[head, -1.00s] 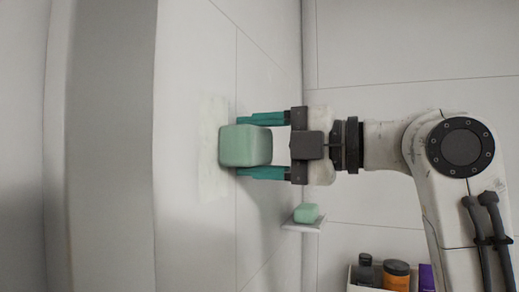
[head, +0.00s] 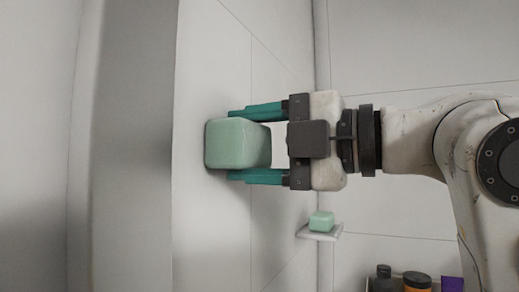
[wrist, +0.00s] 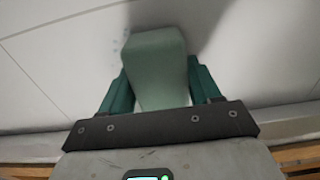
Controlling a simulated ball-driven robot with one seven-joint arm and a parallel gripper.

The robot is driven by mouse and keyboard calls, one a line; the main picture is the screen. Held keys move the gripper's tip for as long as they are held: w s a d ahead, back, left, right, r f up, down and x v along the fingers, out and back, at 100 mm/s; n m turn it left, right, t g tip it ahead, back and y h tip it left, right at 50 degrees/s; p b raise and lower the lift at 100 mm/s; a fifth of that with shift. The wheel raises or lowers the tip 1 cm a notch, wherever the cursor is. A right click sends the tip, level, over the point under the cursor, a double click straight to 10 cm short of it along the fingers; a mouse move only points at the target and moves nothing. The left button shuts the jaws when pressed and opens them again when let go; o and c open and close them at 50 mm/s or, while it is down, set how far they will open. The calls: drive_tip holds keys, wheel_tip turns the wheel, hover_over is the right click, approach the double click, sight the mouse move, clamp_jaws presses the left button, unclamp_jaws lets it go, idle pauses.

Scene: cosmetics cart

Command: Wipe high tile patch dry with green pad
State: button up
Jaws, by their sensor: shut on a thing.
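The green pad (head: 234,144) is a rounded light-green block. My gripper (head: 238,145) is shut on it, with one teal finger above and one below in the head view. The pad's far face is at the pale tiled wall (head: 200,215) and looks to touch it, though the contact is hidden. In the wrist view the pad (wrist: 158,70) sits between both fingers. A few faint bluish specks (wrist: 126,36) show on the tile beside it. In the head view I cannot make out any wet patch on the tile now; the pad hides part of the wall.
A small white corner shelf (head: 318,234) with a green soap-like block (head: 321,221) is below my gripper. Lower right stand a dark bottle (head: 383,278), an orange dark-lidded container (head: 416,282) and a purple item (head: 452,284). The wall around the pad is clear.

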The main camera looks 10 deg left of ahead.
sight(270, 132)
drive_tip(key=shift+s+a, duration=0.2)
drive_tip(key=shift+s, duration=0.05)
drive_tip(key=shift+r+p, duration=0.75)
drive_tip(key=shift+r, duration=0.2)
drive_tip(key=shift+w+d+p, duration=0.2)
drive_tip(key=shift+w+d, duration=0.2)
drive_tip(key=shift+w, duration=0.45)
drive_tip(key=shift+w+d+p, duration=0.2)
drive_tip(key=shift+w+d, duration=0.2)
drive_tip(key=shift+w, duration=0.4)
drive_tip(key=w+d+p, duration=0.2)
drive_tip(key=w, duration=0.4)
drive_tip(key=w+d+p, duration=0.2)
drive_tip(key=w+p, duration=0.1)
drive_tip(key=w, duration=0.4)
drive_tip(key=shift+d, duration=0.3)
drive_tip(key=shift+d, duration=0.1)
drive_tip(key=shift+b+v, duration=0.75)
drive_tip(key=shift+v, duration=2.2)
drive_tip(key=shift+d, duration=0.1)
